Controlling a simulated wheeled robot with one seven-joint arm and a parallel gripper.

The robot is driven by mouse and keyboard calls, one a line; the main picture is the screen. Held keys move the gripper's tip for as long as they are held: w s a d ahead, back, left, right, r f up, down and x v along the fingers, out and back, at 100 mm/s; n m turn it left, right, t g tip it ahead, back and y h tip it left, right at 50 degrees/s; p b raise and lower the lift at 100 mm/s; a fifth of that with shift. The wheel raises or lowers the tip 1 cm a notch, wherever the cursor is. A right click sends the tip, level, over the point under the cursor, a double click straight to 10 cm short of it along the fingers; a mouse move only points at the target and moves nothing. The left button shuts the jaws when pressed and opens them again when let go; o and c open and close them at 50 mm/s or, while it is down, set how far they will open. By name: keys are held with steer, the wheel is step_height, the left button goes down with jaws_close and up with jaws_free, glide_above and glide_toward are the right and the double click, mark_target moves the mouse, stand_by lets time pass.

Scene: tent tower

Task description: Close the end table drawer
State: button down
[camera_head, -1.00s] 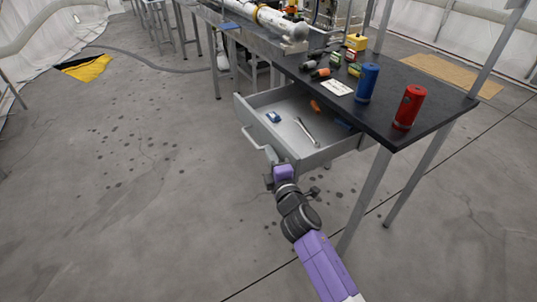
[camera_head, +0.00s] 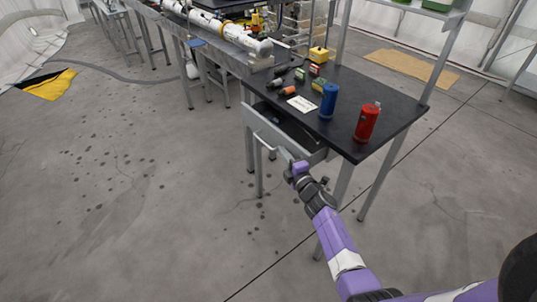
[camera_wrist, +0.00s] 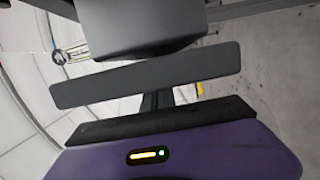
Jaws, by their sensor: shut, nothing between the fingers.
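The end table drawer (camera_head: 268,126) is a grey metal drawer under the black tabletop (camera_head: 345,122). In the wrist view, the dark finger parts (camera_wrist: 150,76) lie close below a grey block that I cannot identify. The drawer's contents are mostly hidden.
A red cylinder (camera_head: 367,122) and a blue cylinder (camera_head: 328,100) stand upright on the tabletop. A white card (camera_head: 302,104), several small cylinders and a yellow box (camera_head: 319,54) are also there. A long bench (camera_head: 230,58) adjoins at the back.

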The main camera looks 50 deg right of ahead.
steer(key=shift+s+d, duration=0.25)
steer(key=shift+d, duration=0.65)
steer(key=shift+s+d, duration=0.3)
steer(key=shift+d, duration=0.55)
steer(key=shift+s+d, duration=0.25)
steer(key=shift+d, duration=0.65)
